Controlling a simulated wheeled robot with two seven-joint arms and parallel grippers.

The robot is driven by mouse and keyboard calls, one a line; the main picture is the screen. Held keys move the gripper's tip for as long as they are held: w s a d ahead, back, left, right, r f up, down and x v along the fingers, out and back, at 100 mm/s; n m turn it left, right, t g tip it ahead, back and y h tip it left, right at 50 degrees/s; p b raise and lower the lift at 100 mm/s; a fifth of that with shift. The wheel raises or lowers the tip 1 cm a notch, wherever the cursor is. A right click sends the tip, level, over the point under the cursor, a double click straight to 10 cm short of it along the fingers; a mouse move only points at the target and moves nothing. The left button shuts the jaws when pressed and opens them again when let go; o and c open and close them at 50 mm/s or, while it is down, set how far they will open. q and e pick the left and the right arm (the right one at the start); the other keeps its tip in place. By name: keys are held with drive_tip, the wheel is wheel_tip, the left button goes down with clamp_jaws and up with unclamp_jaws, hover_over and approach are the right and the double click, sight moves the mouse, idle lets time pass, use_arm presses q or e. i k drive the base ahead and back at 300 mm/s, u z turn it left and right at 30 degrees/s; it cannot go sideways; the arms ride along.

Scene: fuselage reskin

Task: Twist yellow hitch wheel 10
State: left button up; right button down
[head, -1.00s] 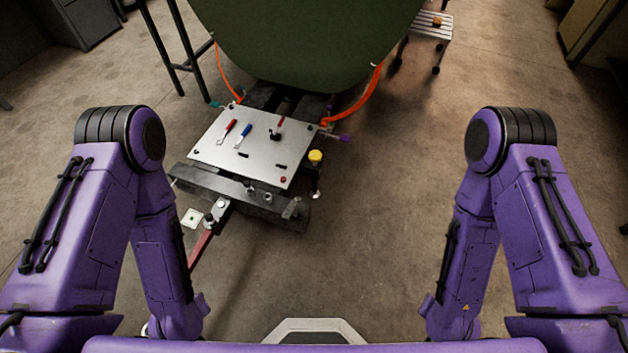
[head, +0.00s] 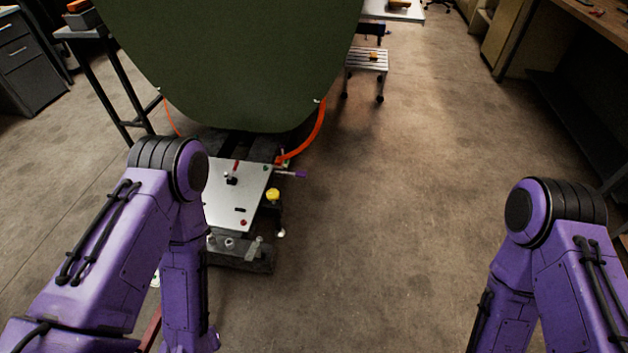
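The yellow hitch wheel (head: 272,194) is a small yellow knob at the right edge of a low cart's silver panel (head: 240,190), left of the picture's middle. The panel also bears a red-handled lever, a black knob and a small red button. My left arm covers the panel's left part. Both of my purple arms hang down at the sides with their lower ends out of the frame, so neither gripper shows. The wheel is apart from both arms.
A large dark green fuselage panel (head: 235,60) hangs over the cart's far end. An orange hose (head: 308,140) runs beside it. A small step stool (head: 366,60) stands further back, and a workbench (head: 590,30) is at the far right. The floor (head: 400,200) right of the cart is clear.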

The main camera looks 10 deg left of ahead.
sight(272, 195)
drive_tip(key=z, duration=0.45)
drive_tip(key=i, duration=1.6)
drive_tip(key=u, duration=0.75)
drive_tip(key=i, duration=0.25)
drive_tip(key=u, duration=0.4)
